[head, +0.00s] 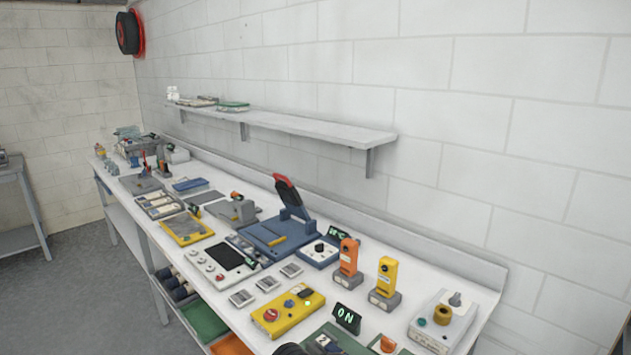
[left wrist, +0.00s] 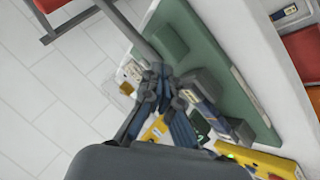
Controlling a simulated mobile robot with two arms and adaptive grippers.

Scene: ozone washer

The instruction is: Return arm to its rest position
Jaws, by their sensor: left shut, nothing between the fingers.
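My left gripper (left wrist: 158,80) shows in the left wrist view with its dark fingers together and nothing between them. It appears in front of the edge of a green panel (left wrist: 208,62); I cannot tell its height above it. In the head view only a small dark shape shows at the bottom edge, perhaps part of my arm; the gripper's fingers cannot be made out there. My right gripper is in neither view.
A long workbench (head: 480,297) along the wall carries many devices. Near its front are a yellow control box (head: 288,312), an "ON" sign (head: 347,318), an orange device (head: 348,257) and a yellow device (head: 387,272). A wall shelf (head: 300,126) hangs above. Floor (head: 75,290) is open at left.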

